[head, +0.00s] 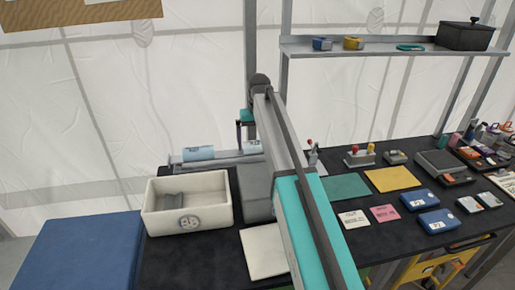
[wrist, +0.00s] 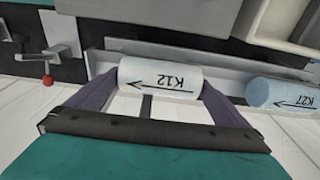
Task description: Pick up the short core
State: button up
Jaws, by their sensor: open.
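A pale cylindrical core marked K12 with an arrow (wrist: 160,75) lies in a grey trough (wrist: 222,80) in the wrist view. My gripper (wrist: 152,84) is open, with one dark purple finger near each end of this core; I cannot tell if they touch it. A bluish core marked K27 (wrist: 285,93) lies to the right, cut off by the frame edge, so I cannot compare the lengths. In the head view the bluish core (head: 198,153) lies left of my gripper (head: 246,133), and the paler core (head: 252,147) is partly hidden by my arm.
A white bin (head: 160,222) with a grey item inside stands in front of the trough. A white pad (head: 262,252) lies nearby. Green (head: 346,187) and yellow (head: 392,179) sheets and small devices occupy the right side. A shelf (head: 385,50) hangs above.

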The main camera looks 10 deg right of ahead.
aim_at(258, 141)
jog(key=c, duration=0.9)
jog(key=shift+r, duration=0.1)
jog(key=shift+c, duration=0.2)
jog(key=shift+r+p, duration=1.05)
jog(key=shift+r, duration=0.4)
jog(key=shift+s+r, duration=0.25)
jog(key=shift+s, duration=0.15)
jog(key=s+a+p, duration=0.1)
jog(key=s, duration=0.4)
jog(key=s+a+r+p, duration=0.1)
jog(key=s+p, duration=0.1)
jog(key=s, duration=0.2)
jog(key=s+a+p, duration=0.1)
jog(key=s+a, duration=0.1)
jog(key=s, duration=0.3)
jog(key=shift+s+r, duration=0.2)
jog(key=shift+s, duration=0.15)
